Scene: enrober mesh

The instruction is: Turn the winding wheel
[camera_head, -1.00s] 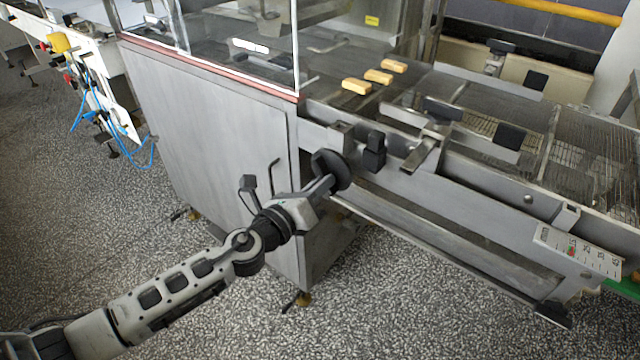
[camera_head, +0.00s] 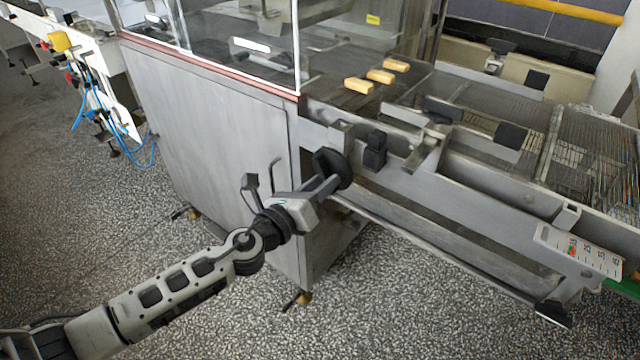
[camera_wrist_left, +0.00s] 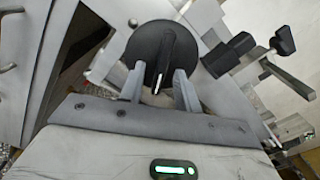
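The winding wheel (camera_head: 331,166) is a dark round disc on the side of the steel machine, near the corner of its cabinet. In the left wrist view the wheel (camera_wrist_left: 146,48) faces me, with a raised dark bar across its face. My left gripper (camera_head: 329,183) is at the wheel. In the left wrist view its two grey fingers (camera_wrist_left: 160,78) stand apart, one on each side of the lower part of the bar. A gap shows between the fingers and the bar; contact is not clear. My right gripper is not in view.
A black knob (camera_head: 375,150) sits just right of the wheel. Several yellow-brown bars (camera_head: 380,76) lie on the conveyor. A white scale plate (camera_head: 578,252) is on the rail at the right. The speckled floor (camera_head: 400,310) in front is clear.

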